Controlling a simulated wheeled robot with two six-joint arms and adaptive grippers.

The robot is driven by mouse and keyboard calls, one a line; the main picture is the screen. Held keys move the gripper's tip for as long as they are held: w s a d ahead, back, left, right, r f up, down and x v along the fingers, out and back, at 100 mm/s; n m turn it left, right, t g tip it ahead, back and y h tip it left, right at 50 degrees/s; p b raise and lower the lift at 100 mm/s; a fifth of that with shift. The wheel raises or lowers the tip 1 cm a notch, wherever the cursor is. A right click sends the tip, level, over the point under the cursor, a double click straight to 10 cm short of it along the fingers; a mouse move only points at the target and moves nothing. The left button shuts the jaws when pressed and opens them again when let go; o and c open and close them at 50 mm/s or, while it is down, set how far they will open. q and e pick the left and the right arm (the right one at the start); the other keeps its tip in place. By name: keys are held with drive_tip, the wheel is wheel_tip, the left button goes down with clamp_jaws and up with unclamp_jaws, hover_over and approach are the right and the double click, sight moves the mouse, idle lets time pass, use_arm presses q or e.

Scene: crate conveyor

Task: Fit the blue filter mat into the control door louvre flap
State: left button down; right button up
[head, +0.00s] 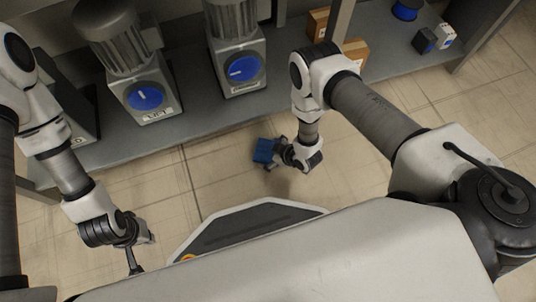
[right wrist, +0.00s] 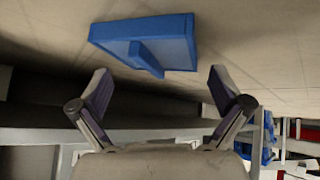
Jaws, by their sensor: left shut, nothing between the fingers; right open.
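The blue filter mat (head: 264,150) shows in the head view as a small blue block at my right gripper (head: 280,157). In the right wrist view the mat (right wrist: 120,33) is a flat blue slab with a raised blue bar on the side facing me. It lies just beyond the spread fingertips of my right gripper (right wrist: 159,78), which is open with nothing between its fingers. I cannot tell what supports the mat. My left gripper (head: 134,268) is shut and empty at the lower left, well away from the mat. I cannot make out the control door or its louvre flap.
A grey shelf (head: 210,125) carries two motor units with blue discs (head: 146,97) (head: 243,68). Cardboard boxes (head: 355,50), a blue spool (head: 406,9) and small boxes (head: 425,40) stand further right. Tiled floor (head: 225,180) lies open between the shelf and my base.

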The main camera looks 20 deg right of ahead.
sight(269, 154)
drive_tip(key=shift+w+a+f, duration=0.25)
drive_tip(key=shift+w+f, duration=0.05)
drive_tip(key=shift+f, duration=0.25)
drive_tip(key=shift+r, duration=0.2)
use_arm(q)
drive_tip(key=shift+f, duration=0.3)
use_arm(e)
drive_tip(key=c, duration=1.4)
drive_tip(key=shift+c, duration=0.2)
use_arm(q)
drive_tip(key=shift+r, duration=0.1)
use_arm(e)
drive_tip(key=shift+r, duration=0.1)
